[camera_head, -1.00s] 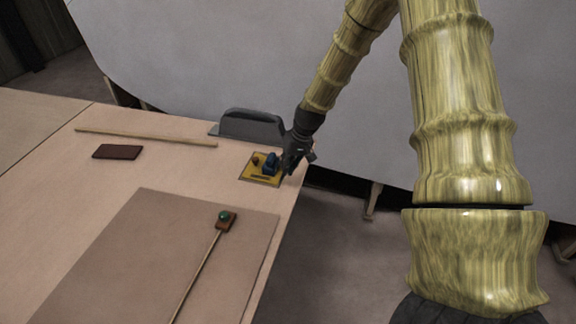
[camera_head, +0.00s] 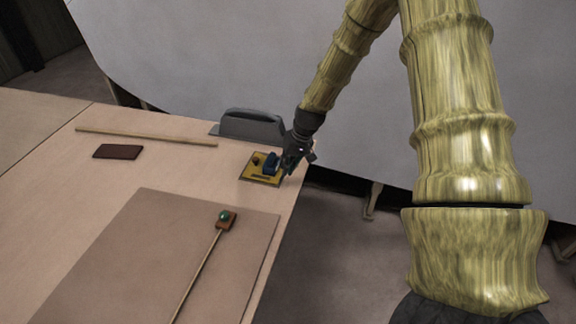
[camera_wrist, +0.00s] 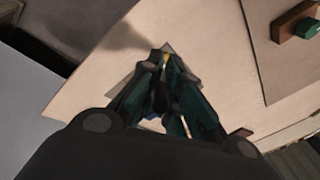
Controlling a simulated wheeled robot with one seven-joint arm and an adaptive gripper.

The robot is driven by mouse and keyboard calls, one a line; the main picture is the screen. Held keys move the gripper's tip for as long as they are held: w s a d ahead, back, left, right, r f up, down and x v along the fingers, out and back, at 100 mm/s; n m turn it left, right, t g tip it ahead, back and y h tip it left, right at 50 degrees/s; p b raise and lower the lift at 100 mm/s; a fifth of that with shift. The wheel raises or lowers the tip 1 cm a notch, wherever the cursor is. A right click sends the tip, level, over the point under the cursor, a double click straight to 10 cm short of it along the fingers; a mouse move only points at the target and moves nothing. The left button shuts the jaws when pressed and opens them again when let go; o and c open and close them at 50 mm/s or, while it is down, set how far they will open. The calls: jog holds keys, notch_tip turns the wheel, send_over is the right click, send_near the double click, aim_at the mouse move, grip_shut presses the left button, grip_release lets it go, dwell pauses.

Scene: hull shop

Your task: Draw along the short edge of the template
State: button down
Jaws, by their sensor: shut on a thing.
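My gripper (camera_head: 288,163) is over the yellow plate (camera_head: 258,178) near the right edge of the table. It is shut on a small blue thing (camera_head: 270,163), which is mostly hidden by the fingers. In the wrist view my gripper's dark fingers (camera_wrist: 165,62) come together, with a small yellowish spot at their tips. A broad, flat brown sheet (camera_head: 145,245) lies on the table, apart from my gripper. I cannot tell for sure which thing is the template. A brown block with a green knob (camera_head: 224,217) rests on the sheet, at the end of a thin rod.
A long thin wooden strip (camera_head: 145,137) and a dark brown block (camera_head: 117,152) lie at the back left. A grey upright piece (camera_head: 252,124) stands behind the plate. A large grey curved surface (camera_head: 220,50) rises behind the table. Bare table (camera_head: 180,172) lies between these.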

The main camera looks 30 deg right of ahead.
jog(key=shift+f, duration=0.35)
dwell(1.5)
jog(key=shift+w+d, duration=0.15)
jog(key=shift+d, duration=0.05)
jog(key=shift+w+d, duration=0.2)
jog(key=shift+d, duration=0.05)
jog(key=shift+w+d, duration=0.15)
jog(key=shift+d, duration=0.05)
jog(key=shift+w+d, duration=0.2)
jog(key=shift+w+d, duration=0.15)
dwell(0.3)
jog(key=shift+w+d+p, duration=0.15)
jog(key=shift+d+p, duration=0.1)
jog(key=shift+p, duration=0.05)
jog(key=shift+w+d, duration=0.15)
jog(key=shift+w+d, duration=0.2)
jog(key=shift+d, duration=0.05)
